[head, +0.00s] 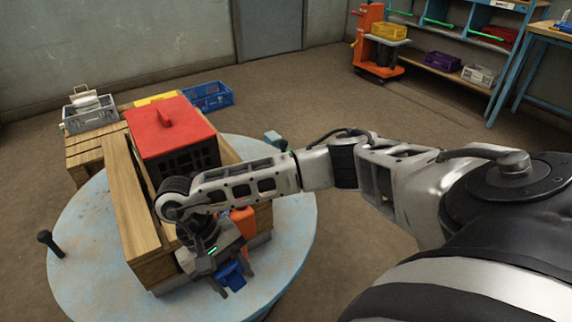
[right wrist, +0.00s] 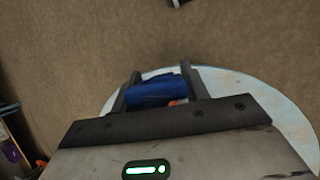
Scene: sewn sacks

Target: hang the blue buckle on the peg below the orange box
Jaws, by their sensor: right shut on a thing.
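The blue buckle (head: 234,277) is between the fingers of my right gripper (head: 228,272), which is shut on it in front of the wooden crate. The buckle also shows in the right wrist view (right wrist: 155,92), between the two dark fingers. The orange box (head: 243,221) is on the crate's near right side, just above and behind the gripper, partly covered by it. A small orange patch (right wrist: 178,102) shows beside the buckle in the right wrist view. I cannot make out the peg below the orange box; my gripper and hand cover that area. My left gripper is not in view.
A wooden crate (head: 128,200) with a red-lidded dark box (head: 168,128) stands on a round pale blue table (head: 85,250). A black knobbed post (head: 47,240) is at the table's left. Blue (head: 210,96) and grey (head: 90,113) crates are behind. The table's right side is clear.

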